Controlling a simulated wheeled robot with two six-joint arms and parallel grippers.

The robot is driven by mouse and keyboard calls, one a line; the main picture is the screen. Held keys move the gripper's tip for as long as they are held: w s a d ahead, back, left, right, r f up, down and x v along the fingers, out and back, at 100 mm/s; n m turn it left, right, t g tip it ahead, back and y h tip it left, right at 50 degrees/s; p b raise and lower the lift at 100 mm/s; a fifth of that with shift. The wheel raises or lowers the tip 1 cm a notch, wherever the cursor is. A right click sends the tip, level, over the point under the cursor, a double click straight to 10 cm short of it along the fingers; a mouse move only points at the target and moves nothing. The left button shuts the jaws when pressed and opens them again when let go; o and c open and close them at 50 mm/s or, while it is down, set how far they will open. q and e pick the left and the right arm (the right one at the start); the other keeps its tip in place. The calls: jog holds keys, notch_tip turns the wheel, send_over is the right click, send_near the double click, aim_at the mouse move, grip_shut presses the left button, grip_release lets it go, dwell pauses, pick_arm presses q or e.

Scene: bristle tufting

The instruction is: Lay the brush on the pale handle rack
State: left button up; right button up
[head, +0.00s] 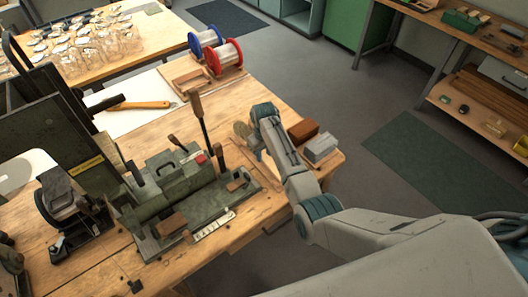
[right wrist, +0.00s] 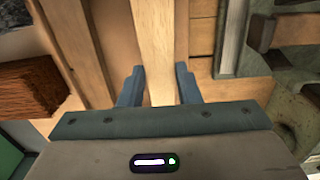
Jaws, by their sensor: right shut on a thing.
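My right gripper (head: 257,151) is at the right part of the wooden bench, beside the green machine. In the right wrist view my right gripper (right wrist: 159,82) is shut on the brush, whose pale wooden handle (right wrist: 155,45) runs between the two fingers. A brownish rounded end of the brush (head: 242,129) shows past the gripper in the head view. Pale wooden bars, seemingly the handle rack (head: 264,174), lie beneath the gripper; bars of the rack (right wrist: 106,45) also show beside the handle. I cannot tell whether the brush touches them. My left gripper is not in view.
A green machine (head: 165,197) with an upright lever stands left of the gripper. A red-brown block (head: 302,131) and a grey block (head: 320,147) sit close on its right. Red (head: 224,58) and blue spools stand farther back. An orange-handled tool (head: 148,105) lies on white sheet.

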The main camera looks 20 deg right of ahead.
aim_at(264, 156)
jog(key=o, duration=1)
jog(key=shift+f, duration=0.1)
notch_tip(264, 156, up, 12)
jog(key=b, duration=0.3)
